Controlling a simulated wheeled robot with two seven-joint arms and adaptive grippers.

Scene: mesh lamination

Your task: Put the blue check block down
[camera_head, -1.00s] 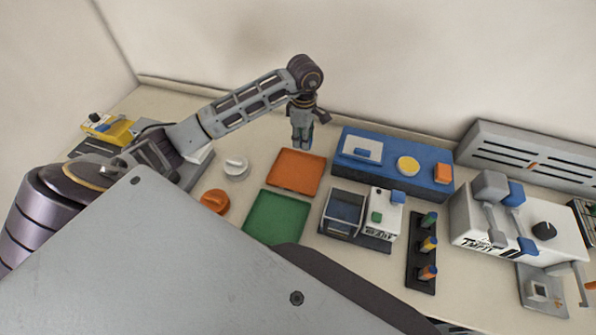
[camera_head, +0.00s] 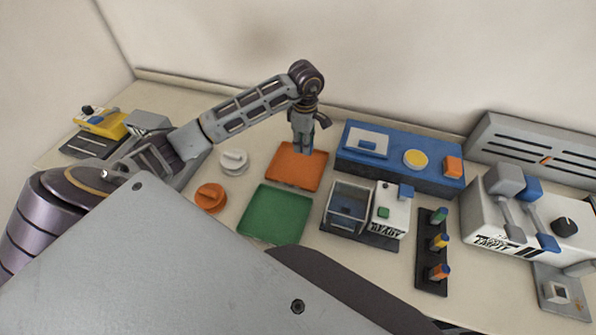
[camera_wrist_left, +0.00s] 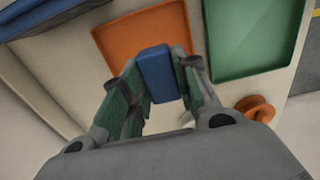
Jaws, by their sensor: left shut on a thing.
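The blue check block (camera_wrist_left: 157,72) is between the green-padded fingers of my left gripper (camera_wrist_left: 153,88) in the left wrist view. The gripper is shut on it. In the head view my left gripper (camera_head: 303,148) points down over the back part of the orange tray (camera_head: 292,174), and the block is mostly hidden there. The orange tray also shows behind the block in the wrist view (camera_wrist_left: 120,42). I cannot tell whether the block touches the tray. My right gripper is not in view.
A green tray (camera_head: 275,213) lies in front of the orange one. A blue fixture (camera_head: 390,177) stands to its right. A white knob (camera_head: 234,161) and an orange knob (camera_head: 211,197) are at its left. A clear-topped bin (camera_head: 347,207) and a block rack (camera_head: 432,255) stand farther right.

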